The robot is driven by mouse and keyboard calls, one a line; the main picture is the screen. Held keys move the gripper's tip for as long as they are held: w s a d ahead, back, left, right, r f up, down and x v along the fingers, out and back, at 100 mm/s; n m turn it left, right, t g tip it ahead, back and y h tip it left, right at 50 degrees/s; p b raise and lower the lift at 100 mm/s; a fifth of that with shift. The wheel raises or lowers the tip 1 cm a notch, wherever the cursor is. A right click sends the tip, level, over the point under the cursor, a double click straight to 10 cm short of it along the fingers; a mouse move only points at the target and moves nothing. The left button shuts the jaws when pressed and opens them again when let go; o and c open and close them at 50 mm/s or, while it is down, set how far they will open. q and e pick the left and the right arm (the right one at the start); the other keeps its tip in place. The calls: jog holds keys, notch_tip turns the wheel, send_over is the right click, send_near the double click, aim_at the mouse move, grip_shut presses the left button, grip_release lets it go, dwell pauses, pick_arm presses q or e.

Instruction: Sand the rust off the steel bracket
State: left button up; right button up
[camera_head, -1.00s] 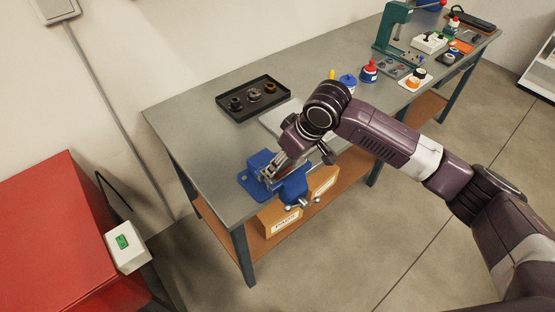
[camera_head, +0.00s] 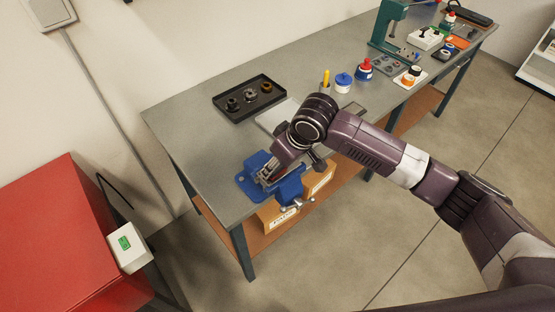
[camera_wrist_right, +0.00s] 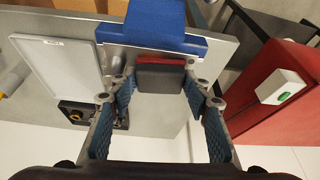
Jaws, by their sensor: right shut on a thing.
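A blue vise (camera_head: 288,187) is fixed at the near left corner of the workbench; it also fills the top of the right wrist view (camera_wrist_right: 165,25). My right gripper (camera_head: 268,174) is down at the vise jaws. In the right wrist view, its fingers (camera_wrist_right: 160,84) are shut on a dark grey block with a red layer (camera_wrist_right: 160,77), which looks like a sanding block. The block is close to the vise; I cannot tell whether it touches anything there. The steel bracket and its rust cannot be made out clearly. My left gripper is not in view.
A black tray with round parts (camera_head: 223,104) and a pale flat plate (camera_head: 268,122) lie behind the vise. A pen cup (camera_head: 325,86), blue jar (camera_head: 343,82), red-and-blue bottle (camera_head: 364,69) and green press (camera_head: 388,25) stand farther right. A red cabinet (camera_head: 50,230) is at left.

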jog(key=shift+s+a+f+p, duration=0.25)
jog(key=shift+s+a+p, duration=0.4)
jog(key=shift+p, duration=0.1)
jog(key=shift+s+a, duration=0.5)
jog(key=shift+a, duration=0.1)
jog(key=shift+s+a, duration=0.2)
jog(key=shift+a, duration=0.2)
jog(key=shift+w+r, duration=0.2)
jog(key=shift+r, duration=2.9)
jog(key=shift+r, duration=0.1)
notch_tip(320, 180, up, 3)
jog(key=shift+f, duration=0.1)
jog(key=shift+f, duration=0.15)
jog(key=b, duration=0.2)
send_over(262, 178)
jog(key=d, duration=0.1)
jog(key=shift+s+f, duration=0.2)
jog(key=shift+f, duration=1.5)
jog(key=shift+s+f, duration=0.15)
jog(key=shift+f, duration=1.5)
